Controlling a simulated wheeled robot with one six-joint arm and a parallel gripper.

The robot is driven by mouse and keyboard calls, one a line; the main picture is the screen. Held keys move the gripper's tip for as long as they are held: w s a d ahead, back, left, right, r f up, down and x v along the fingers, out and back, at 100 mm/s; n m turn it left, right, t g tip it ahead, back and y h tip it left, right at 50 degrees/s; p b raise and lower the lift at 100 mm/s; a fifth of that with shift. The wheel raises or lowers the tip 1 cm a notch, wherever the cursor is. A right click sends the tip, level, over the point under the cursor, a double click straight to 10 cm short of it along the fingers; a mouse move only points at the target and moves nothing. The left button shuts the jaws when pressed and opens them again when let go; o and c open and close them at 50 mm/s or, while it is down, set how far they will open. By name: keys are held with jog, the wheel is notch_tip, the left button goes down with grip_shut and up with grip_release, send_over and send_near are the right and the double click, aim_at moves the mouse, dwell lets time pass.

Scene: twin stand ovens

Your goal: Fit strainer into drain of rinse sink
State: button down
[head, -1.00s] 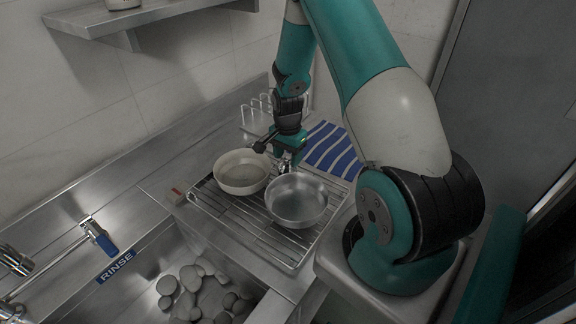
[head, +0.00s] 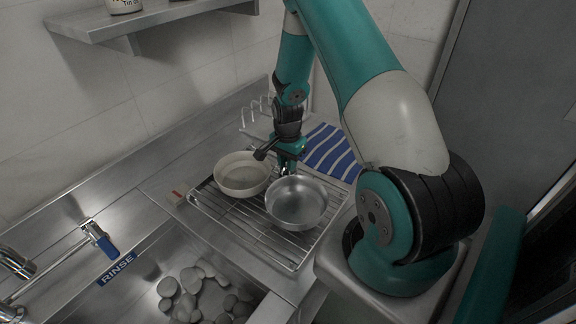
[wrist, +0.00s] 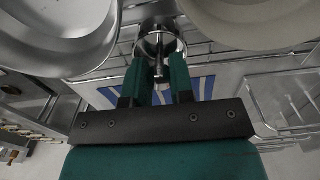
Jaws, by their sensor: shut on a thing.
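The strainer (wrist: 150,45) is a small round metal cup with a central post. In the wrist view my gripper (wrist: 159,82) is shut on that post, with the cup just beyond the fingertips. In the head view my gripper (head: 286,166) is low over the back of the drying rack, between and behind two pans, and the strainer there is mostly hidden. The rinse sink (head: 150,262) is at lower left, marked by a blue RINSE label (head: 116,269). Grey stones (head: 200,290) lie in it. I cannot see its drain.
A cream pan (head: 241,187) and a steel pan (head: 297,219) sit on the wire rack (head: 262,240), close to my gripper. A striped cloth (head: 335,152) lies behind. A blue-handled tap (head: 100,240) stands at the sink's edge. The counter left of the rack is mostly clear.

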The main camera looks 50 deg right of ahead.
notch_tip(320, 180, up, 20)
jog(key=b, duration=0.4)
